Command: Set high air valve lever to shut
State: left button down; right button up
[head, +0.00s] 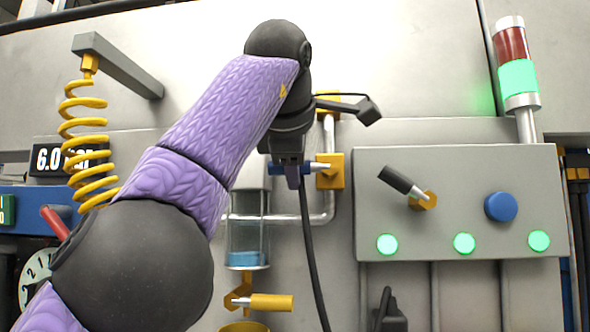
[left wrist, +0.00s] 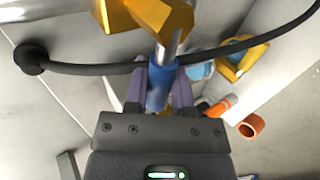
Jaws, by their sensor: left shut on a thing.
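The air valve with the blue lever has a yellow body (head: 330,171) on a grey vertical pipe, right of the glass cylinder in the head view. Its blue lever (head: 276,169) points left, roughly level and across the pipe. My left gripper (head: 291,178) is at this lever. In the left wrist view, the fingers lie on both sides of the blue handle (left wrist: 157,88) and are shut on it. The yellow valve body (left wrist: 150,17) is just beyond the fingertips. The fingers hide part of the handle in the head view. My right gripper is not in view.
A glass cylinder (head: 247,237) stands below the lever, with a yellow-handled valve (head: 270,302) under it. A black cable (head: 312,250) hangs close to my gripper. A grey control box (head: 460,200) with a black-tipped lever and a blue button is at right; a coiled yellow hose (head: 82,130) hangs at left.

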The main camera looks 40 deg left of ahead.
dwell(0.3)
pick_arm(q)
jog(key=shift+c, duration=2.4)
grip_release()
jog(key=shift+d, duration=0.1)
jog(key=shift+s+r, duration=0.1)
